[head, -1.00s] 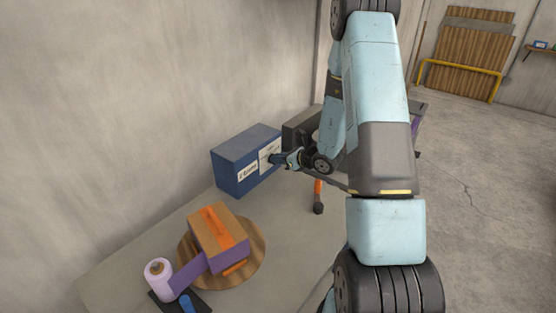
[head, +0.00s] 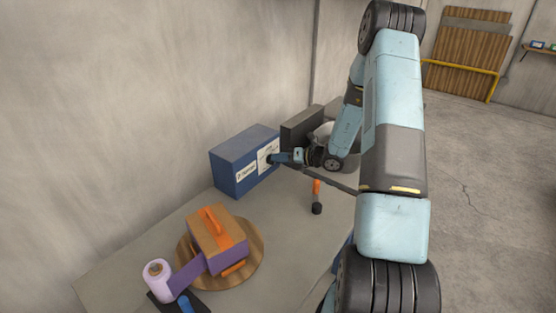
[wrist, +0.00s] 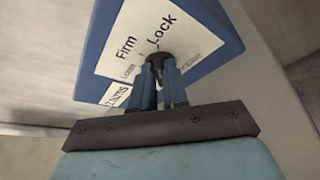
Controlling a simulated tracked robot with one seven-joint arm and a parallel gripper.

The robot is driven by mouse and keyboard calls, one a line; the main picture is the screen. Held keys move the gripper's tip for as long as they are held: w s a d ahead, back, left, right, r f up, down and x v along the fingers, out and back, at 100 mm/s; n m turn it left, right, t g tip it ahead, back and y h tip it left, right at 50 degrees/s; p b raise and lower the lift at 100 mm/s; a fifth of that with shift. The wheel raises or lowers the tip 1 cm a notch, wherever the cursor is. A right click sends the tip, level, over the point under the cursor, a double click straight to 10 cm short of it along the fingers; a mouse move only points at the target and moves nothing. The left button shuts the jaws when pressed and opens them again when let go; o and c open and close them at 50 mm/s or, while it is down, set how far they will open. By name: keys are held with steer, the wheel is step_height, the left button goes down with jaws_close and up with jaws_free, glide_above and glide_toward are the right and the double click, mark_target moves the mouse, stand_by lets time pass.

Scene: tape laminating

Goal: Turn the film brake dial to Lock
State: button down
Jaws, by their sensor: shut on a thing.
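The blue box (head: 232,182) stands on the table against the wall, with white labels on its front. In the wrist view the box (wrist: 97,50) fills the upper middle, and its label reads "Firm" and "Lock", with smaller blurred words. The dark film brake dial (wrist: 157,59) sticks out of this label. My gripper (wrist: 159,72) is shut on the dial, one blue finger on each side. In the head view my gripper (head: 273,159) reaches the box front from the right and covers the dial. I cannot tell which word the dial points to.
A round wooden board (head: 254,262) carries a wood-topped purple block (head: 228,255) with an orange strip. A pale film roll (head: 158,281) stands at the front left. An orange-and-black tool (head: 317,198) lies below my arm. A dark box (head: 299,132) stands behind.

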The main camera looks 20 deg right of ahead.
steer(key=shift+d+f+m+y, duration=0.1)
steer(key=shift+d+m+y, duration=0.05)
steer(key=shift+m+y, duration=0.2)
stand_by(0.4)
steer(key=c, duration=1.1)
jaws_free()
steer(key=shift+c, duration=0.2)
steer(key=v, duration=1.3)
steer(key=shift+d, duration=0.3)
steer(key=shift+s, duration=0.1)
